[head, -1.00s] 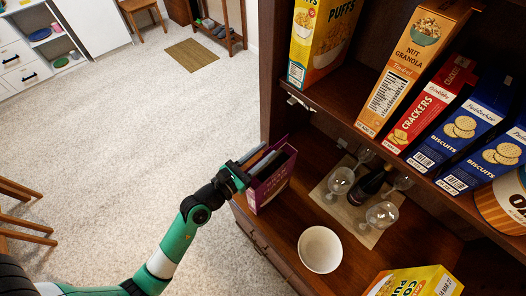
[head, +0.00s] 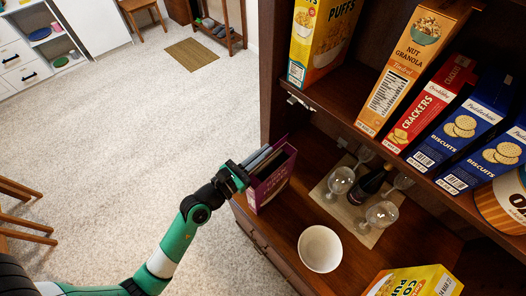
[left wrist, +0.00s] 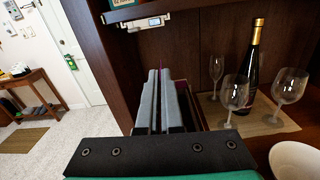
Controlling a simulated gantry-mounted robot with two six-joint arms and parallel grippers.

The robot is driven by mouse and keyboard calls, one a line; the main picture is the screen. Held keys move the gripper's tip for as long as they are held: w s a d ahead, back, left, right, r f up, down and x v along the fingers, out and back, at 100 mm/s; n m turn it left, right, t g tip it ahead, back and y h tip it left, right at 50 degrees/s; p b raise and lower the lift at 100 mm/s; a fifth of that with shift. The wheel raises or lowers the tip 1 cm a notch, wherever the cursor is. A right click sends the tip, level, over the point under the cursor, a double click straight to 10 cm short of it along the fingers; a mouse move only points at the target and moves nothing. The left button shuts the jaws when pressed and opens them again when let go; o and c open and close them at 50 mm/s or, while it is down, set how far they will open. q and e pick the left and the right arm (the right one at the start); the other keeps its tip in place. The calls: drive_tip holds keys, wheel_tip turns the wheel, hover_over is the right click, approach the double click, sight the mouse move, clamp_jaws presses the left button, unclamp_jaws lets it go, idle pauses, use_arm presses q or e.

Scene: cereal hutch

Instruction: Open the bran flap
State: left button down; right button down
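The bran box (head: 272,187) is a purple carton. It stands upright at the left end of the hutch's lower surface, and its top looks open in the head view. My left gripper (head: 262,160) is at the top of the box, its two grey fingers reaching over the rim. In the left wrist view, the fingers of the left gripper (left wrist: 160,100) are close together with a narrow gap. A thin purple edge shows by their tips. I cannot tell whether a flap is between them. The fingers hide much of the box there. My right gripper is not in view.
A white bowl (head: 320,249), wine glasses (head: 381,214) and a dark bottle (head: 368,185) on a mat are right of the box. The upper shelf (head: 338,105) holds several cartons. A yellow carton (head: 415,283) is at the front. Open floor lies left.

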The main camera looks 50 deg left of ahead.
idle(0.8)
use_arm(q)
drive_tip(key=a+n+p, duration=0.1)
drive_tip(key=n, duration=0.1)
drive_tip(key=a+n+p, duration=0.1)
drive_tip(key=n+p, duration=0.1)
drive_tip(key=shift+s+a+f+n, duration=0.1)
drive_tip(key=shift+a+f+n, duration=0.1)
drive_tip(key=shift+n, duration=0.2)
drive_tip(key=c, duration=1.1)
unclamp_jaws()
drive_tip(key=shift+o, duration=0.2)
